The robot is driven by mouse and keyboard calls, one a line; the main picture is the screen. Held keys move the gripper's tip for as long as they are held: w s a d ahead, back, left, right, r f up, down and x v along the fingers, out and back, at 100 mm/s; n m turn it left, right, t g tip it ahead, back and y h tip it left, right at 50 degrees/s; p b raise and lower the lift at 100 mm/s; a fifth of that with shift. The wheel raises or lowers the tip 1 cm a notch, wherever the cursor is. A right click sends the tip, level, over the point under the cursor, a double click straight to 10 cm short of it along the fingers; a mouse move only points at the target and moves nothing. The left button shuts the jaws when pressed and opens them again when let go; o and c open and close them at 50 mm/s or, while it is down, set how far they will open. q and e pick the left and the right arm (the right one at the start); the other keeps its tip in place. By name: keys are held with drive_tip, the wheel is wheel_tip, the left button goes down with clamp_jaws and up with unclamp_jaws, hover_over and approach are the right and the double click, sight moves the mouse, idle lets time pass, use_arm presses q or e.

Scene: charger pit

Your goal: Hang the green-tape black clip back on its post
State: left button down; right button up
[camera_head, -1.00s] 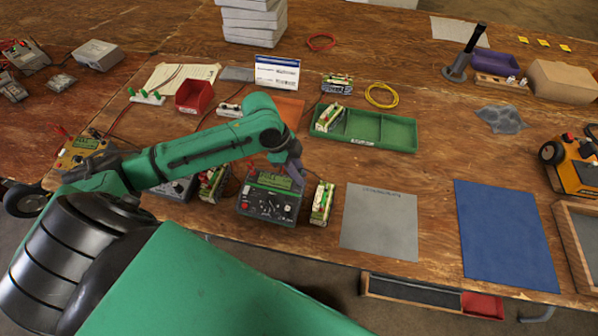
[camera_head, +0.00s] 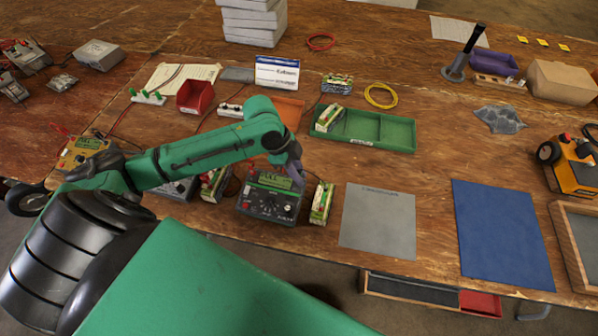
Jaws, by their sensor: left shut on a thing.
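My left gripper (camera_head: 297,181) reaches in from the left and points down at the right edge of a dark charger (camera_head: 268,204) with a lit green display. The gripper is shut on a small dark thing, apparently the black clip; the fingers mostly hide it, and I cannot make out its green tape. A thin dark lead shows between the gripper and a green-and-white battery pack (camera_head: 321,204) just right of the charger. A white strip with several green posts (camera_head: 148,97) stands at the back left; I cannot tell which post is the clip's. My right gripper is out of view.
Another pack (camera_head: 214,185) stands left of the charger. A green divided tray (camera_head: 384,132) holding one pack lies behind. A grey mat (camera_head: 378,222) and a blue mat (camera_head: 502,237) lie clear to the right. A red bin (camera_head: 195,97) stands near the posts.

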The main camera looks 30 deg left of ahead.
sight(299, 172)
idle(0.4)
use_arm(q)
drive_tip(key=c, duration=0.7)
unclamp_jaws()
drive_tip(key=shift+c, duration=0.2)
drive_tip(key=shift+o, duration=0.3)
drive_tip(key=shift+o, duration=0.8)
wheel_tip(299, 172, up, 8)
drive_tip(key=p, duration=0.9)
drive_tip(key=shift+f, duration=0.25)
